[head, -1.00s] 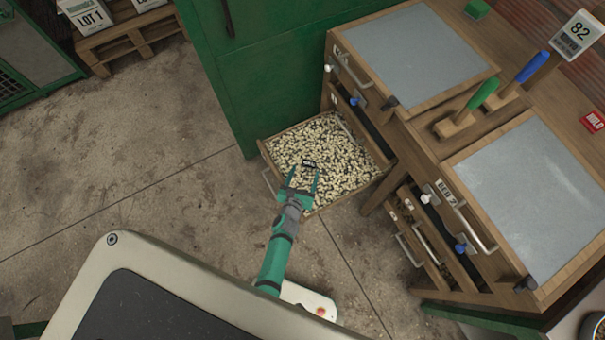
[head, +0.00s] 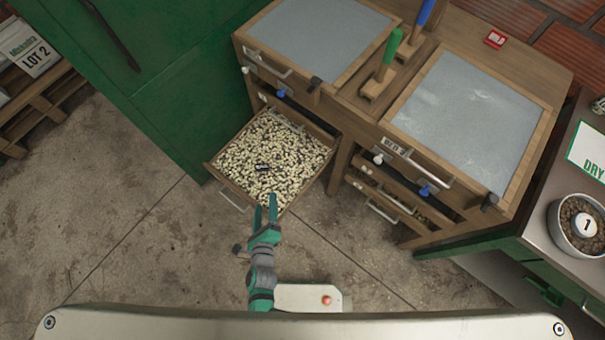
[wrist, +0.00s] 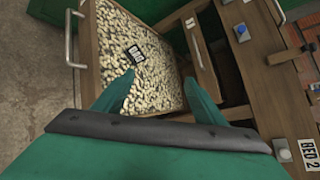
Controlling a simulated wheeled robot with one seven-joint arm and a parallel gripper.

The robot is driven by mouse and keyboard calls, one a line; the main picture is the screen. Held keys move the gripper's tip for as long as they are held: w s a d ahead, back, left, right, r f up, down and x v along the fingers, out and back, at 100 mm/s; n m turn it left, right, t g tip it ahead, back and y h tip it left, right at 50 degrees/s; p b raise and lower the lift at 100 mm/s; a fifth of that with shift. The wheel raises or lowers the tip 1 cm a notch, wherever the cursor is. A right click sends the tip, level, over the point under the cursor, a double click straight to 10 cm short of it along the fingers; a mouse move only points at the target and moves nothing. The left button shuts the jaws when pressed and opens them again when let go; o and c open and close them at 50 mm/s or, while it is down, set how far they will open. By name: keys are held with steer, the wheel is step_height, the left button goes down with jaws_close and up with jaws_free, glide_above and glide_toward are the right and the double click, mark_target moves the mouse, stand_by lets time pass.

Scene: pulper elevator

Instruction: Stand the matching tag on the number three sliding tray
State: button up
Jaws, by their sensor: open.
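A small dark tag with pale markings (head: 262,167) rests on the pale beans in the pulled-out wooden sliding tray (head: 230,187). In the wrist view the tag (wrist: 136,54) sits on the beans beyond my fingertips; its marking is too small to read, and I cannot tell whether it is upright. The tray (wrist: 88,70) also shows there. My gripper (head: 266,205) is open and empty at the tray's near edge, apart from the tag. In the wrist view my gripper (wrist: 160,80) has its two green fingers spread over the tray. I see no readable number on the tray.
The tray extends from the left wooden unit (head: 245,50), beside a green cabinet (head: 160,80). To its right is a unit with a BED 2 label (head: 397,147) and partly open lower drawers (head: 375,208). A bowl (head: 557,228) stands far right.

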steer(key=s+d+r+n, duration=0.4)
steer(key=s+r+n, duration=0.1)
steer(key=r+n, duration=0.3)
steer(key=s+d+r+n+t, duration=0.1)
steer(key=s+d+r+n, duration=0.3)
steer(key=r+n, duration=0.4)
steer(key=s+d+r+n, duration=0.5)
steer(key=s+r+n, duration=0.1)
steer(key=r+n, duration=0.3)
steer(key=shift+r+h, duration=0.4)
steer(key=shift+r, duration=0.35)
